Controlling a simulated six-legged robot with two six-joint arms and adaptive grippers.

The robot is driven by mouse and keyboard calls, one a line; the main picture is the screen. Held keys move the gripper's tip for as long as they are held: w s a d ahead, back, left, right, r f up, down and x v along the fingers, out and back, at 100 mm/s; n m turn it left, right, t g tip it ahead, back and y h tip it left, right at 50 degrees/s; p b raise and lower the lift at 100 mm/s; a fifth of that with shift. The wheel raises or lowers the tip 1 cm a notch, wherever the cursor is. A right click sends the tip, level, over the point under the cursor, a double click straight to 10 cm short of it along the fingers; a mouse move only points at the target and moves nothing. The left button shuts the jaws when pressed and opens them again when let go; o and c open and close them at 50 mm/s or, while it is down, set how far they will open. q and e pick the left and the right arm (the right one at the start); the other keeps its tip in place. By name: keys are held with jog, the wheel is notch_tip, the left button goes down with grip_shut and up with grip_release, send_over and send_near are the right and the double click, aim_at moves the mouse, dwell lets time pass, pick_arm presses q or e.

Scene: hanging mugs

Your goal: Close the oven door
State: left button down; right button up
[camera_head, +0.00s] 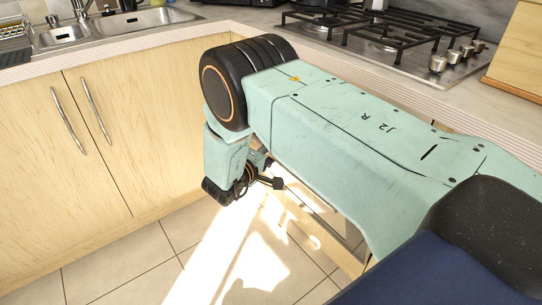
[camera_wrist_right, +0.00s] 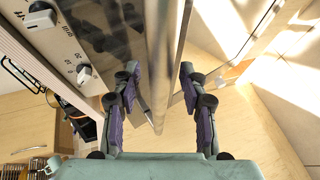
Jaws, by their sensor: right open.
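In the right wrist view, a long metal bar (camera_wrist_right: 162,55), which looks like the oven door's handle or edge, runs between the two fingers of my right gripper (camera_wrist_right: 158,85). The gripper is open, with one finger on each side of the bar and no clear grip. Dark, reflective glass (camera_wrist_right: 112,42) lies left of the bar. In the head view my right arm hides most of the oven; a bright, partly covered panel (camera_head: 318,205) shows below the arm. How far the door stands open I cannot tell. My left gripper is out of view.
The oven's control panel with knobs (camera_wrist_right: 84,73) is at the left of the wrist view. In the head view, a gas hob (camera_head: 400,40) sits on the counter, a sink (camera_head: 95,28) is at the left, and wooden cupboards (camera_head: 130,130) stand below. The tiled floor (camera_head: 120,272) is clear.

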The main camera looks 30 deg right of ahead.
jog(key=shift+w+d, duration=0.1)
jog(key=shift+c, duration=0.4)
grip_shut()
dwell(0.3)
